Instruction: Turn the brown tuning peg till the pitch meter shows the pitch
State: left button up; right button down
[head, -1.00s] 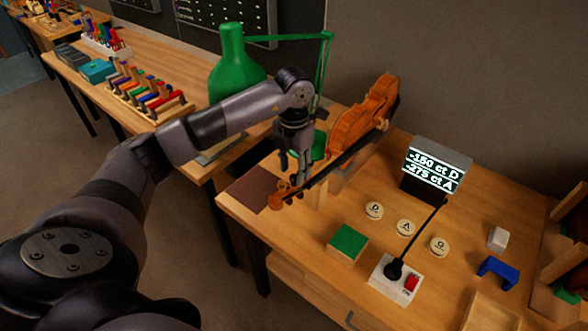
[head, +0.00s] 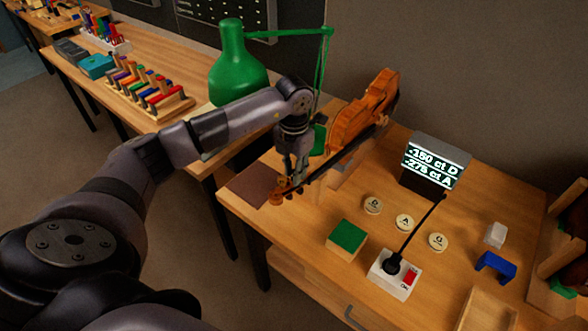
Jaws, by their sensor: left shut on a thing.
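The violin (head: 364,112) is propped on a wooden stand, its dark neck sloping down to the front left. Its scroll and pegs are at the near end of the neck; the pegs (head: 278,198) are small and partly hidden by my gripper. My left gripper (head: 289,180) points down at this pegbox and is shut on a peg; I cannot tell the peg's colour. The pitch meter (head: 433,163) is a dark box with a lit screen, which seems to read -150 ct D and -275 ct A. My right gripper is not in view.
A green lamp (head: 236,75) stands behind my left arm. Round buttons D (head: 373,204), A (head: 404,222) and G (head: 438,241), a green-topped block (head: 347,238) and a white switch box (head: 393,275) with a thin rod occupy the bench front. A blue bracket (head: 495,266) lies at right.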

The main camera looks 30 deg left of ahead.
pick_arm(q)
grip_shut()
jog(key=shift+f+n+b, duration=0.1)
jog(key=shift+n+b, duration=0.7)
jog(key=shift+n, duration=0.4)
jog(key=shift+n+b, duration=0.8)
jog(key=shift+n, duration=1.1)
jog(key=o, duration=0.7)
grip_release()
jog(key=shift+o, duration=0.2)
